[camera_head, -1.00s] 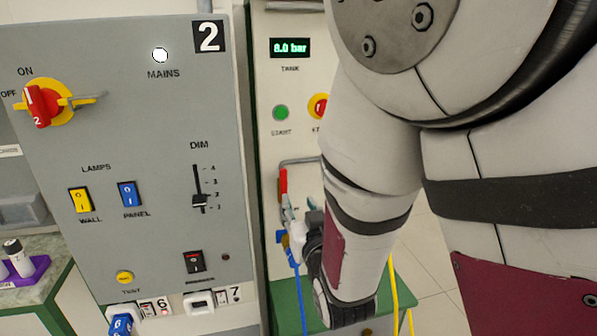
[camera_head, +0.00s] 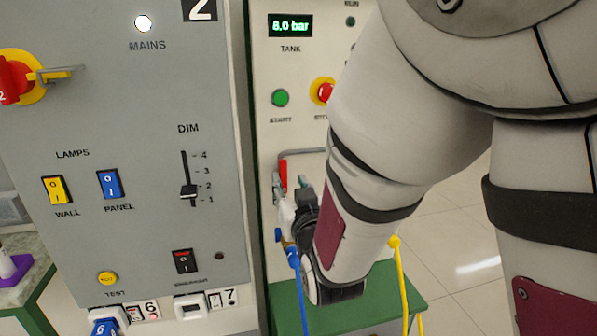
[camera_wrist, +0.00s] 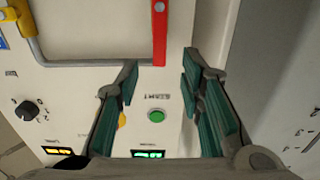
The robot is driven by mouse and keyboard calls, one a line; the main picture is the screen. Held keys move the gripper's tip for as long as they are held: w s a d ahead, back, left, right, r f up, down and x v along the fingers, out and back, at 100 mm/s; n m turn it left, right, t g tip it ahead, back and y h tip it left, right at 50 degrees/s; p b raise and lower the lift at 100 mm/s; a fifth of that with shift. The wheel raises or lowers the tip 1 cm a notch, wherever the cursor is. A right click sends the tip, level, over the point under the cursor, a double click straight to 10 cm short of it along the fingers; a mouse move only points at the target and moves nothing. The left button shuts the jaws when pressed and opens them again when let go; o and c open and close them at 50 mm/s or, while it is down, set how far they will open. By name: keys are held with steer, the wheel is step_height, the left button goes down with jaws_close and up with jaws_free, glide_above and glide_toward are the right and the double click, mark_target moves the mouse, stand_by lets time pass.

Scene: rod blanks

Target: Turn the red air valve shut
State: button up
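The red air valve handle (camera_head: 283,175) hangs by the grey pipe on the compressor panel in the head view, partly hidden below by my gripper and wrist. In the wrist view the red handle (camera_wrist: 160,30) is a straight bar at the top centre, its free end level with the gap between my fingertips. My gripper (camera_wrist: 160,72) is open and empty, one teal-padded finger on each side of the handle's line. I cannot tell whether either finger touches it. In the head view my gripper is largely hidden behind my wrist.
The compressor panel has a lit tank display (camera_head: 290,25), a green start button (camera_head: 280,98) and a red stop knob (camera_head: 324,91). A grey switch panel (camera_head: 100,110) stands to the left. A blue hose (camera_head: 301,295) and a yellow hose (camera_head: 402,280) hang below, near a green surface (camera_head: 385,300).

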mark_target(283, 169)
steer(key=x, duration=0.8)
steer(key=shift+w, duration=0.2)
steer(key=shift+c, duration=0.6)
jaws_close()
